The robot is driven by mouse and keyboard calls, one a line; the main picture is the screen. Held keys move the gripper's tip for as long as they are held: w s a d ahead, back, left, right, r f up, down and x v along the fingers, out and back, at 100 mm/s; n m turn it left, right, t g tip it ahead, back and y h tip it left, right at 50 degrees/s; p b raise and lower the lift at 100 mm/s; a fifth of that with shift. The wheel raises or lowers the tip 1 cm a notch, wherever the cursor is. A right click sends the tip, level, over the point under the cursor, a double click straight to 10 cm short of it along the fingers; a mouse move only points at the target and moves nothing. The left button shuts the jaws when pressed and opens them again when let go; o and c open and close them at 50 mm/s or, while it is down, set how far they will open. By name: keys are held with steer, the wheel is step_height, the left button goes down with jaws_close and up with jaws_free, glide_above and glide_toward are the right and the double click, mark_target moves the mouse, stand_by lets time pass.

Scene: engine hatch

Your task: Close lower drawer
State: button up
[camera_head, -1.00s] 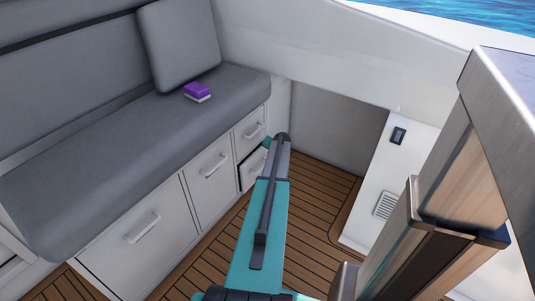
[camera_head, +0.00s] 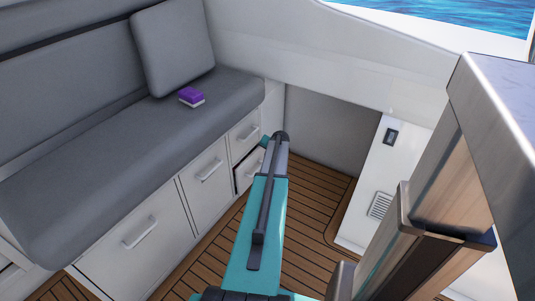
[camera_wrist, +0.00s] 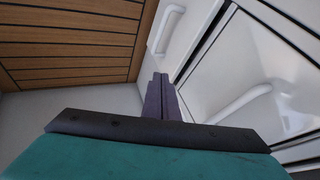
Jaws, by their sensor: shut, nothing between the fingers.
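The lower drawer (camera_head: 248,174) is in the white cabinet under the seat, at its far end near the floor. It stands slightly out, with a dark gap along its edge, and my arm covers part of it. The upper drawer (camera_head: 244,133) above it looks flush. In the wrist view my gripper (camera_wrist: 161,82) is shut and empty. Its fingers point toward the lower drawer's white front (camera_wrist: 186,38), near its handle (camera_wrist: 164,30). I cannot tell whether they touch it. In the head view the fingers are hidden behind my arm.
A grey cushioned seat (camera_head: 90,165) runs above the cabinets, with a purple and white sponge (camera_head: 191,97) and a pillow (camera_head: 172,45). Other handled fronts (camera_head: 208,185) line the left. The wooden floor (camera_head: 312,200) is clear. A white panel (camera_head: 375,175) stands at right.

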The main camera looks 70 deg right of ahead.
steer(key=o, duration=0.7)
steer(key=shift+d, duration=0.1)
steer(key=s+d+r+m+g+h+b, duration=0.1)
steer(key=s+d+r+m+h+b, duration=0.1)
steer(key=d+r+m+h, duration=0.5)
steer(key=w+a+f+h+b, duration=0.1)
steer(key=w+a+f+b, duration=0.1)
steer(key=a+f, duration=0.3)
steer(key=w+a+f+m+g+h+b, duration=0.1)
steer(key=w+a+f+b, duration=0.2)
steer(key=f, duration=0.6)
steer(key=w+a+f+m+g+b, duration=0.1)
steer(key=w+a+f+b, duration=0.1)
steer(key=a+f+b, duration=0.4)
steer(key=shift+w+a+f+h, duration=0.1)
steer(key=shift+a+f+h, duration=0.15)
steer(key=shift+a, duration=0.4)
steer(key=shift+w+a+f+h, duration=0.15)
steer(key=shift+a+f, duration=0.2)
steer(key=shift+a, duration=0.3)
steer(key=shift+s+d, duration=0.1)
steer(key=shift+d, duration=0.05)
